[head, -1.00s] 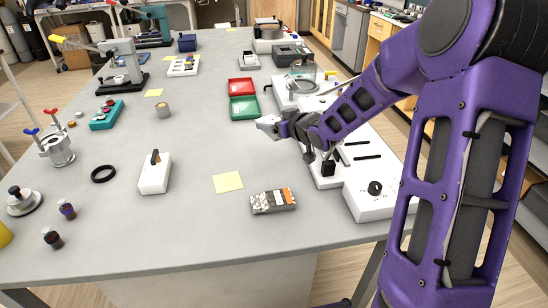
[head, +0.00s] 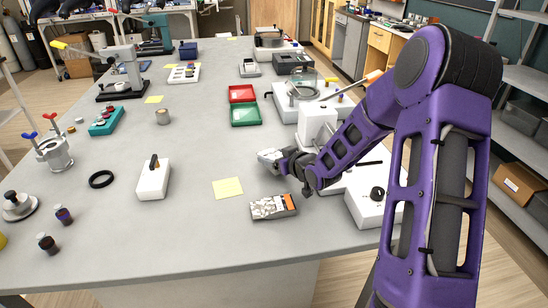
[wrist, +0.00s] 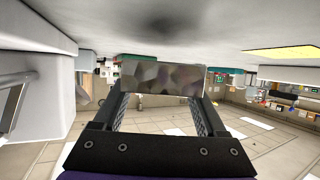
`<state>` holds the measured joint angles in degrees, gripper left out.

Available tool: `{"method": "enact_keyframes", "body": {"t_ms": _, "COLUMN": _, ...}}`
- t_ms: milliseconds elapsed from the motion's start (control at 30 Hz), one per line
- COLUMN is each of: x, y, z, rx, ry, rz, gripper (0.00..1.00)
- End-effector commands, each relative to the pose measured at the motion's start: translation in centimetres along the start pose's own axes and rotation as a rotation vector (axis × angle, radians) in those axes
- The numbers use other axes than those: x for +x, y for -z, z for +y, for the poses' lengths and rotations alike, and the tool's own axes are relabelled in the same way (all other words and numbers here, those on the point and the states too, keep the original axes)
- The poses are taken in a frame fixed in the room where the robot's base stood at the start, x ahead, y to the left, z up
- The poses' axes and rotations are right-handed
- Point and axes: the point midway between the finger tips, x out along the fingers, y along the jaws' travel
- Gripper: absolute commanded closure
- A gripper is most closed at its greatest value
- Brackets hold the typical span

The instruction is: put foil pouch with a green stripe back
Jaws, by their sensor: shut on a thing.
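My gripper (head: 274,157) is shut on a grey, foil-like pouch (wrist: 161,79). In the wrist view the pouch spans the gap between the two fingers, with a crumpled, mottled silver face. I cannot make out a green stripe on it for sure. In the head view the held pouch (head: 268,155) is a small pale shape at the gripper's tip, over the right part of the table, beyond and right of the yellow note. Another foil pouch (head: 268,208), with an orange stripe, lies flat on the table nearer to me.
A yellow note (head: 228,188) lies left of the orange-striped pouch. White equipment with a black knob (head: 377,193) stands close on the right. Red (head: 242,94) and green trays (head: 245,115) sit farther back.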

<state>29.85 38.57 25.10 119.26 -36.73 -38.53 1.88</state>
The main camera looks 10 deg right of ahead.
Motion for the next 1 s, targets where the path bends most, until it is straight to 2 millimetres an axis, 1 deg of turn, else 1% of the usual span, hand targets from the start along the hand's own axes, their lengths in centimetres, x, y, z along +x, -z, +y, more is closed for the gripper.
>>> {"method": "enact_keyframes", "body": {"t_ms": 400, "x": 0.5, "y": -1.2, "z": 0.0, "rx": 0.0, "ry": 0.0, "rz": 0.0, "gripper": 0.9}}
{"method": "enact_keyframes", "body": {"t_ms": 500, "x": 0.5, "y": -1.1, "z": 0.0, "rx": 0.0, "ry": 0.0, "rz": 0.0, "gripper": 0.9}}
{"method": "enact_keyframes", "body": {"t_ms": 533, "x": 0.4, "y": -1.1, "z": 0.0, "rx": 0.0, "ry": 0.0, "rz": 0.0, "gripper": 0.24}}
{"method": "enact_keyframes", "body": {"t_ms": 600, "x": 0.4, "y": -1.1, "z": 0.0, "rx": 0.0, "ry": 0.0, "rz": 0.0, "gripper": 0.11}}
{"method": "enact_keyframes", "body": {"t_ms": 667, "x": 0.4, "y": -1.1, "z": 0.0, "rx": 0.0, "ry": 0.0, "rz": 0.0, "gripper": 0.01}}
{"method": "enact_keyframes", "body": {"t_ms": 900, "x": 0.4, "y": -1.1, "z": 0.0, "rx": 0.0, "ry": 0.0, "rz": -0.001, "gripper": 0.0}}
{"method": "enact_keyframes", "body": {"t_ms": 1000, "x": 0.2, "y": -0.6, "z": 0.0, "rx": 0.0, "ry": 0.0, "rz": 0.0, "gripper": 0.0}}
